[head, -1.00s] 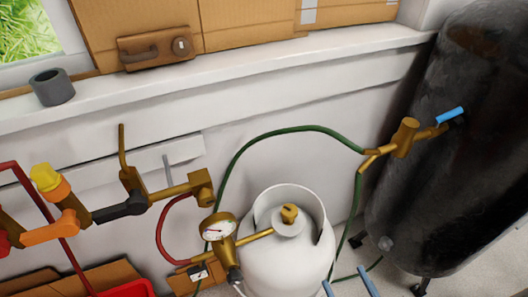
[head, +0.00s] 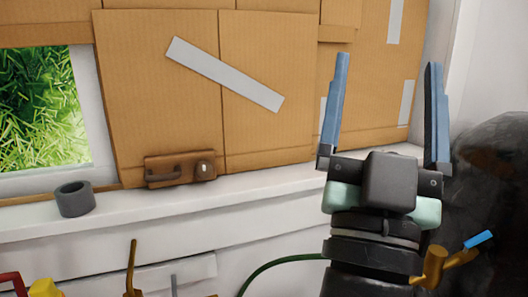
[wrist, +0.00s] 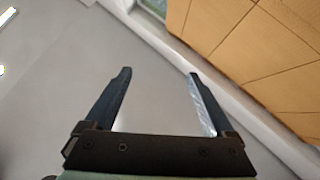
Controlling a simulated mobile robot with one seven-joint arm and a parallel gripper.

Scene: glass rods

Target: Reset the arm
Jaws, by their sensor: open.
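My gripper (head: 388,105) is raised at the right in the head view, its two blue fingers pointing up and spread wide apart. Nothing is between them. It stands in front of the cardboard-covered wall and hides part of the sill and the dark tank. The wrist view also shows my gripper (wrist: 158,90) open and empty, with a plain pale surface between the fingers.
Cardboard panels (head: 270,120) cover the wall beside a window with grass (head: 40,110). A grey ring (head: 74,199) and a brown latch piece (head: 180,168) are at the sill. A dark tank (head: 495,190), brass valve (head: 435,265) and green hose (head: 285,261) are lower right.

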